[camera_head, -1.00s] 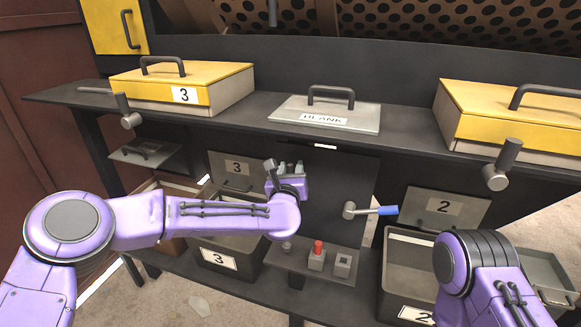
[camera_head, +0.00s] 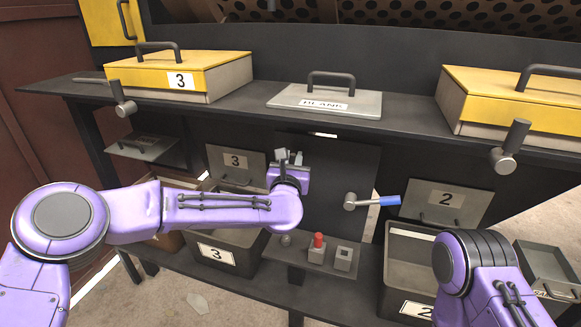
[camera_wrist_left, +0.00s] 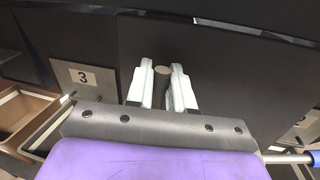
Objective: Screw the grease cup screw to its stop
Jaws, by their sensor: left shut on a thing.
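My left gripper (camera_head: 288,157) is at the dark panel (camera_head: 335,175) in the middle of the machine's front. In the left wrist view its two pale fingers (camera_wrist_left: 162,88) are shut on a small round grey end (camera_wrist_left: 161,70), which I take for the grease cup screw. Only this end shows between the fingertips; the rest of the screw and its seat are hidden, so I cannot tell how deep it sits. My right arm shows at the lower right of the head view, but its gripper is out of view.
A lever with a blue handle (camera_head: 380,201) is right of the gripper. Below are a red button (camera_head: 318,242) and a grey box switch (camera_head: 343,257) on a small shelf. Open bins (camera_head: 215,249) stand below.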

